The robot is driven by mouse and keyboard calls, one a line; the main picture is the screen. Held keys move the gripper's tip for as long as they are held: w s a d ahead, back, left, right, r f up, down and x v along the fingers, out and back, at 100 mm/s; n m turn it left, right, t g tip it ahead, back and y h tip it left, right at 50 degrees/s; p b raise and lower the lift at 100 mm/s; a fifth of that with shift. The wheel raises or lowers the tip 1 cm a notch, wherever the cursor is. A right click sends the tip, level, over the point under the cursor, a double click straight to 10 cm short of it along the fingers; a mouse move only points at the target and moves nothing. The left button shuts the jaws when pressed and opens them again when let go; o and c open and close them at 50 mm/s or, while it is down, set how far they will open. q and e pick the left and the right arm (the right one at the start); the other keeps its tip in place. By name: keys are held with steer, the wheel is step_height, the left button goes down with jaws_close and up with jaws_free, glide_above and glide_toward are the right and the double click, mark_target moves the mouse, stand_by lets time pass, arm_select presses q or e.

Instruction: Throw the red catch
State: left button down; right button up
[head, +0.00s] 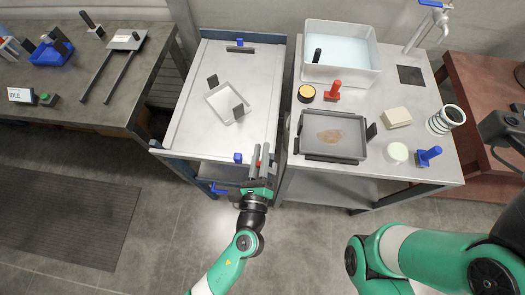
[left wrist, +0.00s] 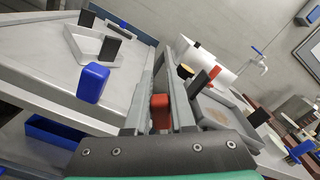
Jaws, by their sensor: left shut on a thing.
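The red catch (left wrist: 160,108) shows in the left wrist view as a small red block between my left gripper's fingers. In the head view a bit of red (head: 258,163) shows at the fingers, mostly hidden by them. My left gripper (head: 261,156) is shut on it, at the front right corner of the tray-topped bench (head: 188,105), by the gap to the right-hand table. The grey fingers also show in the left wrist view (left wrist: 161,80). Whether the catch is thrown cannot be told.
A blue block (head: 238,158) stands at the bench's front edge, just left of my left gripper. A white tray (head: 214,92) with dark handles lies on the bench. The right-hand table holds a grey tray (head: 315,121), a white basin (head: 310,72) and a red-handled tool (head: 333,94).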

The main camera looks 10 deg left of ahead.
arm_select(q)
steer(key=c, duration=0.8)
jaws_free()
steer(key=shift+o, duration=0.2)
steer(key=s+p, duration=0.1)
steer(key=s, duration=1)
steer(key=shift+s+p, duration=0.3)
steer(key=shift+p, duration=0.05)
